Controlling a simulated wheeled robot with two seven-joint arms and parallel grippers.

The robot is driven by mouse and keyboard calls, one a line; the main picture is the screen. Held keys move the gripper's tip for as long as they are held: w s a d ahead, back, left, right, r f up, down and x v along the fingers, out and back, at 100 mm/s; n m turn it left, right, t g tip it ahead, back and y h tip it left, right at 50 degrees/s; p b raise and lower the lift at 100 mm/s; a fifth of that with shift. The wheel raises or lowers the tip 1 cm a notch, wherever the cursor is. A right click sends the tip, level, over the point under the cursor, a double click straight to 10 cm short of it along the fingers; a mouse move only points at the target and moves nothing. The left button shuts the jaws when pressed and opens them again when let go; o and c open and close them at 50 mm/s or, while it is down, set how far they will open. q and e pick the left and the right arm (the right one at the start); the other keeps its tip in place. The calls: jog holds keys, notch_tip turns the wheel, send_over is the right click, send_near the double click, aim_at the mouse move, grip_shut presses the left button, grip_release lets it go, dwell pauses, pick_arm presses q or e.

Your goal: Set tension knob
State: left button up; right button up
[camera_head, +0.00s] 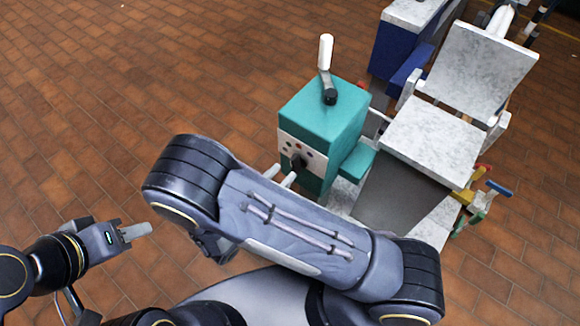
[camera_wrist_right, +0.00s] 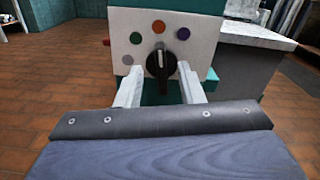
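The black tension knob (camera_wrist_right: 161,64) sits on the white front panel (camera_wrist_right: 205,35) of a teal machine, below an arc of coloured dots. It also shows in the head view (camera_head: 298,161) on the panel of the teal box (camera_head: 325,112). My right gripper (camera_wrist_right: 160,80) is open, its two pale fingers pointing at the panel on either side below the knob. I cannot tell whether the fingertips reach the knob. In the head view my right arm hides most of that gripper. My left gripper (camera_head: 148,229) is at the lower left, away from the machine; its finger gap cannot be made out.
A white-handled crank (camera_head: 326,55) stands on top of the teal box. A grey-white machine bed (camera_head: 432,137) with a raised plate (camera_head: 482,68) lies to the right. Coloured levers (camera_head: 480,190) stick out at the far right. The brick floor on the left is clear.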

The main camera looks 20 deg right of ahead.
aim_at(291, 165)
jog(key=shift+x, duration=2.2)
grip_shut()
